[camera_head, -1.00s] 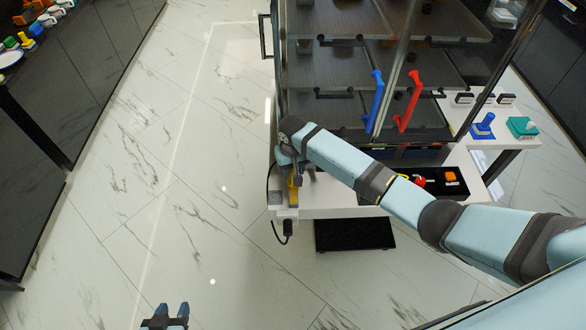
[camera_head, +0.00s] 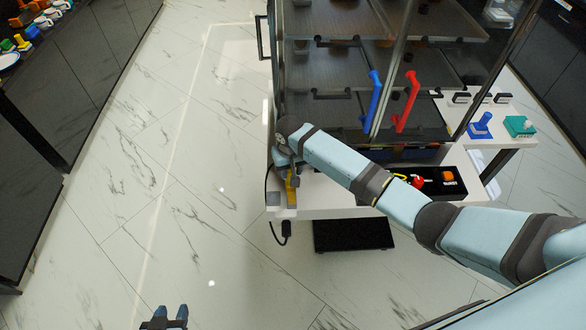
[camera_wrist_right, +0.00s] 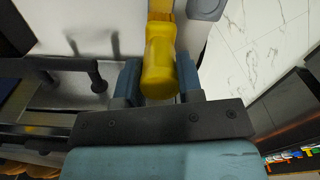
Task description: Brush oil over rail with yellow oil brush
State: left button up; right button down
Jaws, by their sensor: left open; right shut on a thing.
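My right gripper (camera_head: 291,168) is at the left front corner of the white counter, beside the glass cabinet. It is shut on the yellow oil brush (camera_head: 292,190). In the right wrist view the brush's thick yellow handle (camera_wrist_right: 159,62) sits between the two fingers of the right gripper (camera_wrist_right: 159,84); its far end and bristles are not clear. A dark bar with a round end (camera_wrist_right: 70,66) lies left of the handle there; I cannot tell whether it is the rail. My left gripper (camera_head: 165,314) is open and empty over the floor at the bottom.
The glass cabinet (camera_head: 345,80) has a blue handle (camera_head: 373,100) and a red handle (camera_head: 407,100). A black tray (camera_head: 428,187) with small red and orange items lies on the counter (camera_head: 340,212). Blue (camera_head: 480,124) and teal (camera_head: 519,126) tools stand at right. Floor at left is clear.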

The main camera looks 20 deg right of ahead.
jog(key=shift+w+a, duration=0.15)
jog(key=shift+a, duration=0.3)
jog(key=shift+d, duration=0.55)
jog(key=shift+w, duration=0.1)
jog(key=shift+w+a, duration=0.15)
jog(key=shift+a, duration=0.25)
jog(key=shift+s+d, duration=0.3)
jog(key=shift+d, duration=0.65)
jog(key=shift+w+a, duration=0.3)
jog(key=shift+a, duration=0.65)
jog(key=shift+s+d, duration=0.3)
jog(key=shift+d, duration=0.65)
jog(key=shift+w+a, duration=0.15)
jog(key=shift+a, duration=0.35)
jog(key=shift+w+a, duration=0.15)
jog(key=shift+a, duration=0.35)
jog(key=shift+s+d+f, duration=0.1)
jog(key=shift+s+d, duration=0.1)
jog(key=shift+d, duration=0.35)
